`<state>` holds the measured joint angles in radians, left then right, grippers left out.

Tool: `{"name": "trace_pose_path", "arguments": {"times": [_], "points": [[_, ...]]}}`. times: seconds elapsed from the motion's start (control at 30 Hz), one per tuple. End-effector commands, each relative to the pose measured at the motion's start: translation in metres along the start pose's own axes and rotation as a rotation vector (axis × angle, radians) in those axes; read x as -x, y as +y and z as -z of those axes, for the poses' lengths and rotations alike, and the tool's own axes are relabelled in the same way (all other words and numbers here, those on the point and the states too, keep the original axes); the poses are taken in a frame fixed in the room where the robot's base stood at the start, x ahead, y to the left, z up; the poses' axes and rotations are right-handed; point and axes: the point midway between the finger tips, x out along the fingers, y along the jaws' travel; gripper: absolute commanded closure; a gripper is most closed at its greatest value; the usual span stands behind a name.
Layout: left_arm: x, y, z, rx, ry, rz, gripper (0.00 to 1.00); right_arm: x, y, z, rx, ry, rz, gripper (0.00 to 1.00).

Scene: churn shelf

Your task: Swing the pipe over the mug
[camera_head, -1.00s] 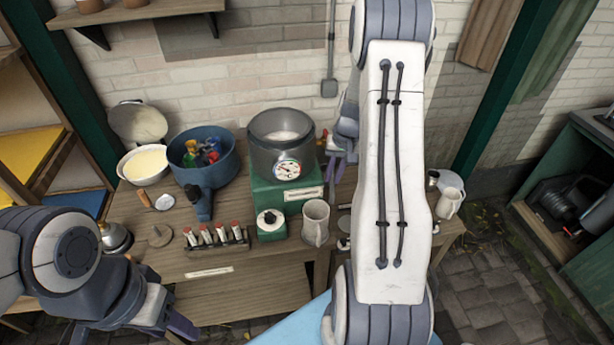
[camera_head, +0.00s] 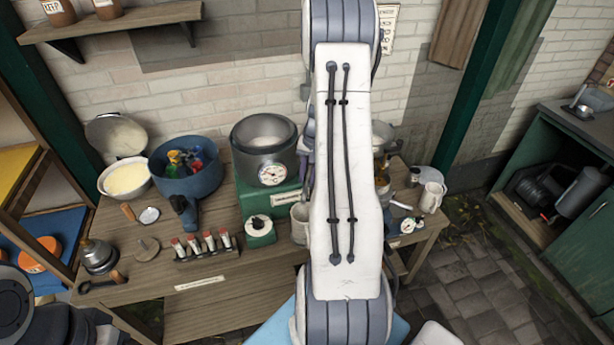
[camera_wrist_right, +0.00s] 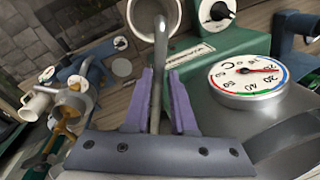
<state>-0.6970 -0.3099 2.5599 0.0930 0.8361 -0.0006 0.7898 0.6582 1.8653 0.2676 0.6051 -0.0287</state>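In the right wrist view the grey metal pipe (camera_wrist_right: 156,112) runs up between the purple fingers of my right gripper (camera_wrist_right: 160,74). The fingers stand apart on either side of it, with a narrow gap visible. The pipe's far end overlaps the pale mug (camera_wrist_right: 176,18) at the top edge in this view; its height above the mug cannot be judged. In the head view the mug (camera_head: 299,225) is partly hidden by my right arm, and the pipe cannot be made out. Only a little of my right gripper (camera_head: 307,170) shows there beside the arm. My left gripper is out of view.
The steel pot with a dial (camera_head: 264,155) sits on a green base (camera_head: 258,196) left of my right arm. A blue pot (camera_head: 186,178), a rack of vials (camera_head: 205,247) and a bowl (camera_head: 124,181) stand further left. A white mug (camera_head: 431,198) stands right.

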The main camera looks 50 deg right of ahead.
Motion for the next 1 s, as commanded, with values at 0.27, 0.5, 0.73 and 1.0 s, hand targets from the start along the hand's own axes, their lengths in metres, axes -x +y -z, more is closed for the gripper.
{"name": "trace_pose_path", "arguments": {"times": [0.27, 0.5, 0.73, 1.0], "points": [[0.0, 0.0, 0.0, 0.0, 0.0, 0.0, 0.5, 0.0, 0.0, 0.0, 0.003, 0.001, 0.0, 0.52], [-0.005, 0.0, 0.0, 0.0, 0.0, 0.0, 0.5, 0.011, 0.0, 0.001, 0.004, 0.005, 0.0, 0.52], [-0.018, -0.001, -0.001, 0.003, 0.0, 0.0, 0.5, 0.055, 0.0, 0.001, 0.005, 0.008, 0.0, 0.52], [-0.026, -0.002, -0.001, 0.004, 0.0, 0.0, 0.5, 0.097, -0.001, 0.001, 0.003, 0.004, 0.0, 0.52]]}}
